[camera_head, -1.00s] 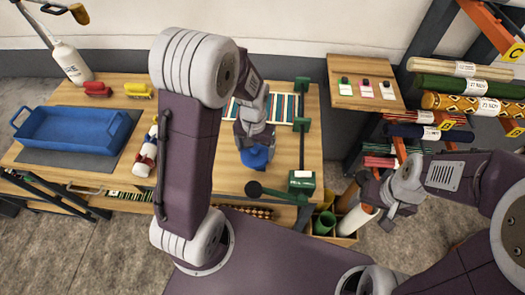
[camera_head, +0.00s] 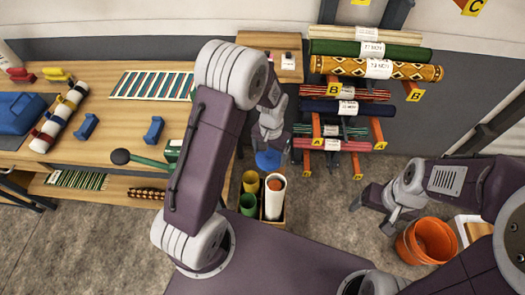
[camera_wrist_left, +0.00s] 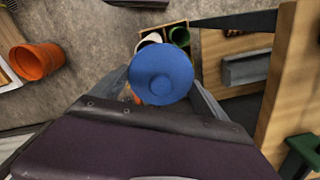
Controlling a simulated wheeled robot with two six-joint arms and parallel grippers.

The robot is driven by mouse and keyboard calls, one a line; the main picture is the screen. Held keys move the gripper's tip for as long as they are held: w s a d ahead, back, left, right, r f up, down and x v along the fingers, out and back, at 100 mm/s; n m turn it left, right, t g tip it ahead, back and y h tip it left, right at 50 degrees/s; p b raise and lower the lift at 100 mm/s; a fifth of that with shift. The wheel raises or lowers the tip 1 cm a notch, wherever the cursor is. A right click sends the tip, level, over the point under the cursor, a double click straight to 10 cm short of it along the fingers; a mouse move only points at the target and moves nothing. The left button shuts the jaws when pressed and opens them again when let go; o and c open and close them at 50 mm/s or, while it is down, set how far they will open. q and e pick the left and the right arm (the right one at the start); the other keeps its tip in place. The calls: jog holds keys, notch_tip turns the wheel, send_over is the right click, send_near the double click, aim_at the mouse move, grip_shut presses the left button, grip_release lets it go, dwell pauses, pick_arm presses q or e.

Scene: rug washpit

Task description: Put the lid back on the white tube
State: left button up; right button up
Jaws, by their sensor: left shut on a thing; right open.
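My left gripper (camera_head: 268,148) is shut on a round blue lid (camera_head: 268,159). The lid also fills the middle of the left wrist view (camera_wrist_left: 161,74). The white tube (camera_head: 273,204) stands upright in a wooden crate on the floor, with its top uncovered and something orange-brown inside. In the head view the lid appears just above the tube's mouth, apart from it. In the left wrist view a white rim (camera_wrist_left: 149,40) shows behind the lid, partly hidden by it. My right gripper (camera_head: 375,206) is open and empty, to the right of the crate.
A green tube (camera_head: 248,203) and a yellow tube (camera_head: 250,181) share the crate. A rug rack (camera_head: 340,115) stands behind. An orange bucket (camera_head: 428,241) is on the right.

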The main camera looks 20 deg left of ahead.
pick_arm(q)
jog(key=d+f+m+b, duration=0.1)
jog(key=d+f+b, duration=0.2)
jog(key=f, duration=0.7)
jog(key=shift+w+f+b, duration=0.4)
jog(key=shift+b, duration=0.2)
pick_arm(e)
notch_tip(320, 180, down, 6)
pick_arm(q)
jog(key=shift+d+f, duration=0.1)
pick_arm(e)
jog(key=shift+f, duration=0.2)
pick_arm(q)
notch_tip(320, 180, down, 4)
jog(key=b, duration=0.4)
jog(key=shift+f+b, duration=0.7)
jog(key=shift+f, duration=0.4)
pick_arm(e)
notch_tip(320, 180, down, 5)
jog(key=shift+f, duration=0.1)
pick_arm(q)
jog(key=shift+p, duration=0.4)
pick_arm(e)
jog(key=shift+r, duration=0.4)
pick_arm(q)
jog(key=shift+f, duration=0.1)
